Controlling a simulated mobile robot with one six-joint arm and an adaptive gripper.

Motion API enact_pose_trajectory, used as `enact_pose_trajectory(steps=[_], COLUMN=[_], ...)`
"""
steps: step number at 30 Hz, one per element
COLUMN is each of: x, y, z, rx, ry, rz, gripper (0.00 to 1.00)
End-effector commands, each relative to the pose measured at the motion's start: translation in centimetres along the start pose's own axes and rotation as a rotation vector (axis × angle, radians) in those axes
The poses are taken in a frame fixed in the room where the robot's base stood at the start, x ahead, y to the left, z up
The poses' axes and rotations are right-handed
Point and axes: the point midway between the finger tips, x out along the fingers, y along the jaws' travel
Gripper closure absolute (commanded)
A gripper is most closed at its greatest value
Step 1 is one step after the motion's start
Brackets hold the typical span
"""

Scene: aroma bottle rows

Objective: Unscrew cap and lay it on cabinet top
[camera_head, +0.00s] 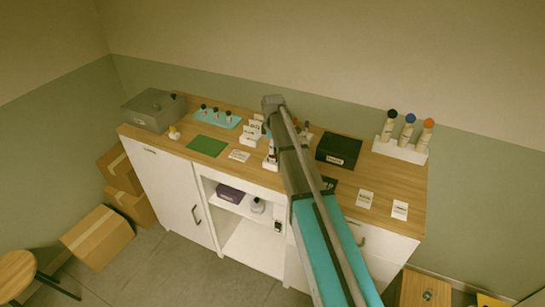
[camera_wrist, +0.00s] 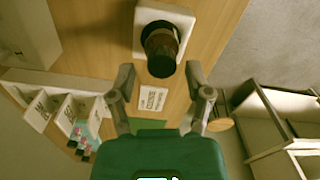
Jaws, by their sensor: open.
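In the wrist view a dark brown bottle (camera_wrist: 161,48) stands in a white square holder (camera_wrist: 182,16) on the wooden cabinet top (camera_wrist: 222,28). Its cap is hard to tell apart from the dark bottle. My gripper (camera_wrist: 160,74) is open and empty, its two fingers spread on either side of the bottle's near end, without visible contact. In the head view the white holder (camera_head: 270,164) shows beside my arm on the cabinet top (camera_head: 390,183), while my arm hides most of the gripper.
A green mat (camera_head: 207,146), a teal tray of small bottles (camera_head: 217,116) and a grey box (camera_head: 152,110) are at left. A black box (camera_head: 339,149) and a white rack of capped bottles (camera_head: 400,149) are at right. White cards lie around; bare wood shows between them.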

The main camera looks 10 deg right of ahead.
Motion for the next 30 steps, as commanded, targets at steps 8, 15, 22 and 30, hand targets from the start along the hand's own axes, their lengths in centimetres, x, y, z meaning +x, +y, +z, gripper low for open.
enact_pose_trajectory(steps=[8, 15, 22, 30], x=[0.00, 0.00, 0.00, 0.00], y=[0.00, 0.00, 0.00, 0.00], z=[-0.01, -0.01, -0.01, -0.02], rx=[0.193, 0.378, 0.555, 0.763], ry=[0.000, 0.000, 0.000, 0.000], rz=[0.000, 0.000, 0.000, 0.000], gripper=[0.35, 0.35, 0.35, 0.35])
